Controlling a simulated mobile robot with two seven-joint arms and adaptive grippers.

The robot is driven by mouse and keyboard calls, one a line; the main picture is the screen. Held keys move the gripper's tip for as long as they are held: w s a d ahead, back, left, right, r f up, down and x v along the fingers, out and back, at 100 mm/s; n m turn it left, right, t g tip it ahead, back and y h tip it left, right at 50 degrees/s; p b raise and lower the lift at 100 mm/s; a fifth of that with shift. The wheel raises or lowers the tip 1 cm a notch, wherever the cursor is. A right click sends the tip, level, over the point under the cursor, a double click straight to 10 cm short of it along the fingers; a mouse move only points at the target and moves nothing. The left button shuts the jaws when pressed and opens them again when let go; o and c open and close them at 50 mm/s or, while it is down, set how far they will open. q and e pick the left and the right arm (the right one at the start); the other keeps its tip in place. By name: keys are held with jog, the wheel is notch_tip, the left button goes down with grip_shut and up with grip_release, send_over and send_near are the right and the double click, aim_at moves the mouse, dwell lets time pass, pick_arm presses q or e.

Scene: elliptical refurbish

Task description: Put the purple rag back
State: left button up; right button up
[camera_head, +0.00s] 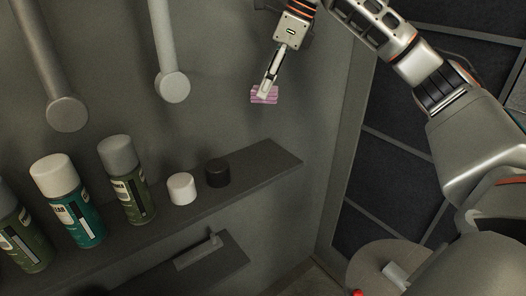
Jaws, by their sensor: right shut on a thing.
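The purple rag (264,94) is a small folded, pinkish-purple cloth with visible layers. My right gripper (266,88) comes down from the top and is shut on the rag, its fingers over the rag's upper part. The rag hangs in the air above the right end of the upper dark shelf (272,158), apart from it. The rag's far side is hidden. My left gripper does not show.
On the upper shelf stand several spray cans, including a teal one (78,212), a white cap (182,188) and a black cap (217,172). A lower shelf (222,258) holds a small grey item (198,251). Two grey round-ended bars (172,85) hang above. The upper shelf's right end is clear.

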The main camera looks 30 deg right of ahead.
notch_tip(320, 180, down, 14)
jog(key=shift+s, duration=0.1)
notch_tip(320, 180, down, 4)
jog(key=shift+f, duration=0.35)
jog(key=o, duration=1.1)
jog(key=shift+f, duration=0.1)
jog(key=shift+c, duration=0.2)
